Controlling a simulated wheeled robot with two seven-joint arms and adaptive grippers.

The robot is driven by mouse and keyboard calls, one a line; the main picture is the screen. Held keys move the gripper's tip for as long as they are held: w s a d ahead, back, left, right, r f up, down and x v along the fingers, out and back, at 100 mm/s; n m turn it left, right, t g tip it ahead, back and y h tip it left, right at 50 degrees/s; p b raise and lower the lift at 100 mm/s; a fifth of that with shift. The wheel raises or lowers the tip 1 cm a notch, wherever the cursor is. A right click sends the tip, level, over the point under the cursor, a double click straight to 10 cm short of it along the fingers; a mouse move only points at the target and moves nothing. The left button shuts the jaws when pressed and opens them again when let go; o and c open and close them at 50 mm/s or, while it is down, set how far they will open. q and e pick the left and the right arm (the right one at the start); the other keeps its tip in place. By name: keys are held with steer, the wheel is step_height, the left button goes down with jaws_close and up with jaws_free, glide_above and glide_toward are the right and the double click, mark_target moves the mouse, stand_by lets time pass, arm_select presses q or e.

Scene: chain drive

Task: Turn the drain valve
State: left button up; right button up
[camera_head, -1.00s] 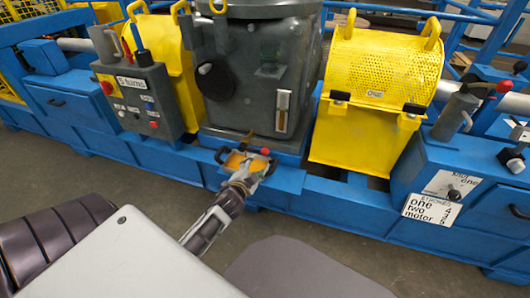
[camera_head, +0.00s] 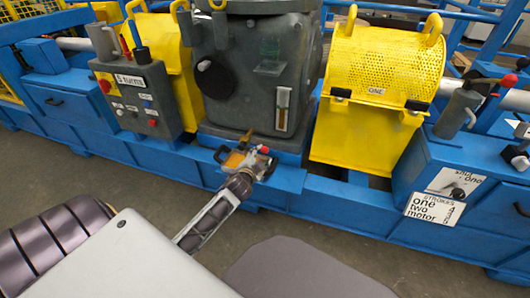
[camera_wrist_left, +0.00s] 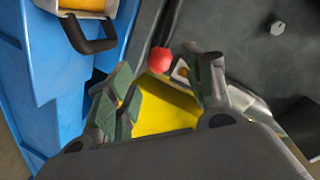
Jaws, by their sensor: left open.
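The drain valve shows as a red ball knob (camera_head: 264,150) on a dark lever, low at the front of the grey gear housing. In the left wrist view the red knob (camera_wrist_left: 160,60) is just past the fingertips, between their lines, with its lever running up from it. My left gripper (camera_head: 252,162) is at the knob, and its two green-padded fingers (camera_wrist_left: 163,88) are apart, with yellow showing between them. I cannot tell whether a finger touches the knob. The valve body is mostly hidden by the gripper. My right gripper is not in view.
The grey gear housing (camera_head: 245,75) stands above the valve on a blue frame (camera_head: 330,200). Yellow guards (camera_head: 375,70) flank the housing. Open floor lies in front.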

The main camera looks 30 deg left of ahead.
mark_target(264, 152)
arm_select(q)
steer(key=shift+b+x, duration=0.45)
steer(key=shift+x, duration=1)
steer(key=shift+b+x, duration=0.5)
steer(key=shift+x, duration=0.75)
steer(key=shift+w+a+f, duration=0.15)
steer(key=shift+w, duration=0.4)
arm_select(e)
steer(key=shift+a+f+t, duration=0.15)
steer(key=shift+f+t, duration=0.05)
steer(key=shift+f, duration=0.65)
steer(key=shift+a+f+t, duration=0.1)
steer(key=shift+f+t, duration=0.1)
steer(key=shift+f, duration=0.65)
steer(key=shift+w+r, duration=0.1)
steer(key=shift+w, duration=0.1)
